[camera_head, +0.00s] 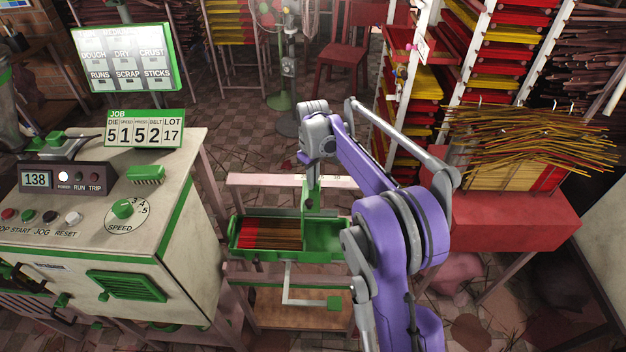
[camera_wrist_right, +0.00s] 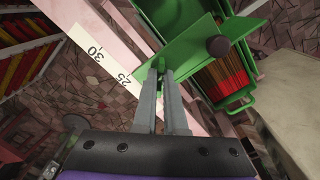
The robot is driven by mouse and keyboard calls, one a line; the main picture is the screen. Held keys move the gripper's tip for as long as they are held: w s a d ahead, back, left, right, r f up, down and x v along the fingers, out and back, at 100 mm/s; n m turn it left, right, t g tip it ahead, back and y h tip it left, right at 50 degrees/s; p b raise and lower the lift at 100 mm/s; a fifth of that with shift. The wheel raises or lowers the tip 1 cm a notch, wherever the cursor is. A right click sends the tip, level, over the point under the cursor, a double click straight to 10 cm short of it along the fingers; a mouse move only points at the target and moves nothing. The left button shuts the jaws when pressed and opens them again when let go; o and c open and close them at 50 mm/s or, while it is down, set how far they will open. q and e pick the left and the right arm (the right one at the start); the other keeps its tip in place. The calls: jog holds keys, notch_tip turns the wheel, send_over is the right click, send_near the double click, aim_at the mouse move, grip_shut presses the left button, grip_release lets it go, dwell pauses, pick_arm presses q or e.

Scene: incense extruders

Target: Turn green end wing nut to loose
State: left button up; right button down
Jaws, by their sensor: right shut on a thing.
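My right gripper (camera_head: 311,204) reaches down at the back of the green tray (camera_head: 237,249). In the right wrist view its two grey fingers (camera_wrist_right: 161,76) are shut on the small green wing nut (camera_wrist_right: 157,64), beside a green end plate (camera_wrist_right: 196,48). The fingertips hide part of the nut, so its exact angle is hard to tell. Red and tan incense sticks (camera_head: 268,234) lie in the left part of the tray. My left gripper is not in view.
A pale rail (camera_wrist_right: 99,52) with scale marks 25 and 30 runs beside the nut. The control cabinet (camera_head: 190,250) stands left of the tray. A red bench (camera_head: 520,225) piled with sticks and a loaded rack stand at the right.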

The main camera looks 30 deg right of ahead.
jog(key=shift+n, duration=1.5)
jog(key=c, duration=1)
grip_release()
jog(key=shift+r, duration=0.1)
notch_tip(320, 180, up, 11)
jog(key=shift+f+p, duration=0.15)
jog(key=shift+p, duration=0.15)
